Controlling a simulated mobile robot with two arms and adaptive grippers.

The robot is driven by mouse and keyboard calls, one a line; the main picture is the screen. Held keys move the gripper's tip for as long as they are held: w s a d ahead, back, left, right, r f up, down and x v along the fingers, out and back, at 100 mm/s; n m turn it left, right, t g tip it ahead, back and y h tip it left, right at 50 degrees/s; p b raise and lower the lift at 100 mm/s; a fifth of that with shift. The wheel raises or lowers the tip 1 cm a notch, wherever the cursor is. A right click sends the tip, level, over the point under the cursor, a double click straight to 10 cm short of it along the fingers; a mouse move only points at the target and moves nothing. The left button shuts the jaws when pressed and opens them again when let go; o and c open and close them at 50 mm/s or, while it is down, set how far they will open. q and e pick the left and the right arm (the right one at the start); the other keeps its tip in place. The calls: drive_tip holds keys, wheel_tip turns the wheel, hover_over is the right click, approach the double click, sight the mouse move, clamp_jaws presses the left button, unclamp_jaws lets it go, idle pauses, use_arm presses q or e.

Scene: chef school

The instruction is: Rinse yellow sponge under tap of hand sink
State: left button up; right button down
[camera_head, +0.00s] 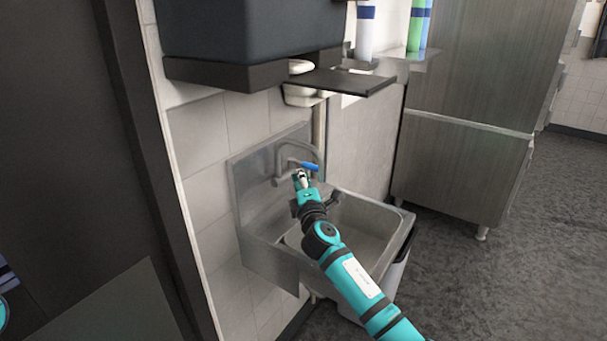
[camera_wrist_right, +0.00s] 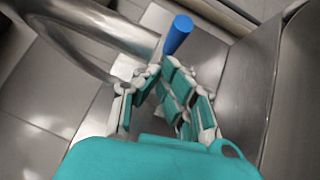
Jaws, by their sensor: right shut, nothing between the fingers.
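The hand sink (camera_head: 376,221) is a steel wall basin with a curved tap (camera_head: 285,151). The tap has a blue lever (camera_head: 310,165). My right gripper (camera_head: 301,176) is shut and empty, just beside the lever and over the back of the basin. In the right wrist view the closed fingers (camera_wrist_right: 160,80) lie right below the blue lever (camera_wrist_right: 177,35); I cannot tell whether they touch it. The steel tap spout (camera_wrist_right: 95,22) curves past on the left there. I see no yellow sponge in either view. My left gripper is not in view.
A dark dispenser box (camera_head: 245,35) with a black ledge (camera_head: 340,82) hangs above the sink. A bin (camera_head: 398,268) stands beside the basin. A tall steel cabinet (camera_head: 465,160) stands to the right. The dark floor (camera_head: 550,230) at the right is clear.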

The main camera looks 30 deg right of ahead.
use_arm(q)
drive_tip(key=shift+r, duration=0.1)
use_arm(e)
drive_tip(key=shift+w+d, duration=0.25)
drive_tip(key=shift+d, duration=0.3)
drive_tip(key=shift+r, duration=0.1)
drive_tip(key=shift+s+d, duration=0.15)
drive_tip(key=shift+d, duration=0.4)
